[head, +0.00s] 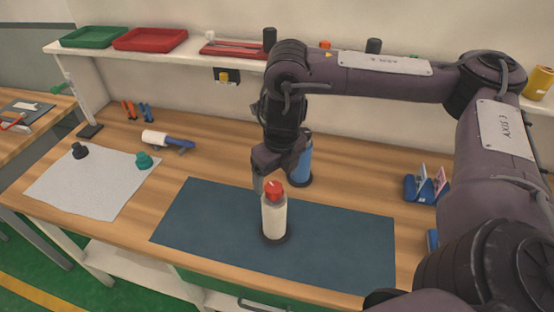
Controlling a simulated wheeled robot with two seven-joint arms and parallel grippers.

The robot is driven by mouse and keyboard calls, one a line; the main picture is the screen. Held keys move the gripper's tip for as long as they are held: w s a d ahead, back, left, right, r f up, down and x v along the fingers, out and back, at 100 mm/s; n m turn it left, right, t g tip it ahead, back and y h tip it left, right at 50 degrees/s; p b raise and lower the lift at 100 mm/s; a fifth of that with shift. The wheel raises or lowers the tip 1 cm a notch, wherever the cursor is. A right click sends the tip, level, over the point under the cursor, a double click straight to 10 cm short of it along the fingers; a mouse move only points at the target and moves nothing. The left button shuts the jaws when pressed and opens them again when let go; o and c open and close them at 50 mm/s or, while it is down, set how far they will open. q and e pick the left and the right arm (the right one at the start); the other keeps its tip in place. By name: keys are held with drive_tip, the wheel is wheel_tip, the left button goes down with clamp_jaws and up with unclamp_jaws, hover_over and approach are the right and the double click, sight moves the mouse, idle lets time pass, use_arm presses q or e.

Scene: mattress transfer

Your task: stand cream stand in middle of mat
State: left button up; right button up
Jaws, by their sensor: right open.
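The cream stand (274,215) is a cream bottle-like body with a red top and a dark round base. It stands upright on the dark blue mat (340,240), close to the mat's middle. My right gripper (272,174) is open and points down just behind and above the red top. One finger shows at the left of the top; the other is partly hidden. From this view I cannot tell whether a finger touches the stand. My left gripper is not in view.
A blue bottle-like item (303,160) on a dark base stands behind the mat, close to my right gripper. A grey sheet (90,185) holds a black and a teal piece at left. A blue holder (425,187) stands at right. A shelf (190,50) runs along the back.

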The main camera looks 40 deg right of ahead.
drive_tip(key=shift+s+r, duration=0.15)
drive_tip(key=shift+r, duration=1.05)
